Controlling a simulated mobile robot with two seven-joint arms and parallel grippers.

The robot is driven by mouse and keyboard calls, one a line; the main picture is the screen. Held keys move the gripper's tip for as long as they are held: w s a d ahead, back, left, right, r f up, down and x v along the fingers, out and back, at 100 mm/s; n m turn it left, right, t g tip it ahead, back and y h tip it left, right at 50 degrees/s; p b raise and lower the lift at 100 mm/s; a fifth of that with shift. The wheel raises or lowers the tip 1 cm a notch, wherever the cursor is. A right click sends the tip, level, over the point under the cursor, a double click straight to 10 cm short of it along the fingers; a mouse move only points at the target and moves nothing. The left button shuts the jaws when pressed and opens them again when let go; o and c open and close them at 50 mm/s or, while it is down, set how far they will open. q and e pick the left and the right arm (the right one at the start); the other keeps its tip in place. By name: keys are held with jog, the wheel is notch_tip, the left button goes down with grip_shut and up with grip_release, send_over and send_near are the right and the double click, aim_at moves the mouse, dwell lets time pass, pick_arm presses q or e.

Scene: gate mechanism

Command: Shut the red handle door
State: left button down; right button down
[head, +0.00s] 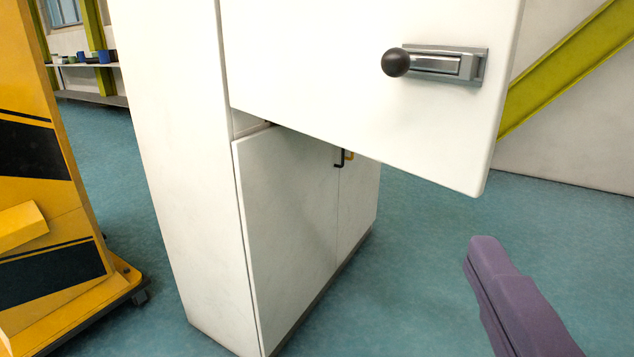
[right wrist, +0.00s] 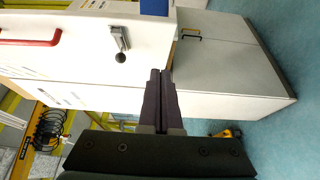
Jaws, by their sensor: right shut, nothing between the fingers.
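The white upper door (head: 310,50) of a tall white cabinet (head: 175,150) stands swung out in the head view. A metal latch with a dark round knob (head: 396,62) sits near its right edge. In the right wrist view the door (right wrist: 80,62) carries a red handle (right wrist: 32,42) at the left and the same latch (right wrist: 120,42). The red handle is outside the head view. My right gripper (head: 484,250) is purple, shut and empty, below and right of the door's lower corner. Its fingers (right wrist: 160,75) show together in the right wrist view. My left gripper is not in view.
Shut lower cabinet doors (head: 290,210) have a black handle (head: 339,158) and a yellow handle (head: 349,155). A yellow and black wheeled structure (head: 45,210) stands at left. A green-yellow beam (head: 560,70) slants behind the door. Blue floor (head: 420,260) is clear at right.

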jog(key=p, duration=0.3)
send_near(458, 163)
jog(key=w+a, duration=0.2)
jog(key=w, duration=0.2)
jog(key=shift+w+d+r, duration=0.1)
jog(key=shift+w+d, duration=0.55)
jog(key=shift+d, duration=0.35)
jog(key=shift+w+d+p, duration=0.3)
jog(key=shift+d, duration=0.15)
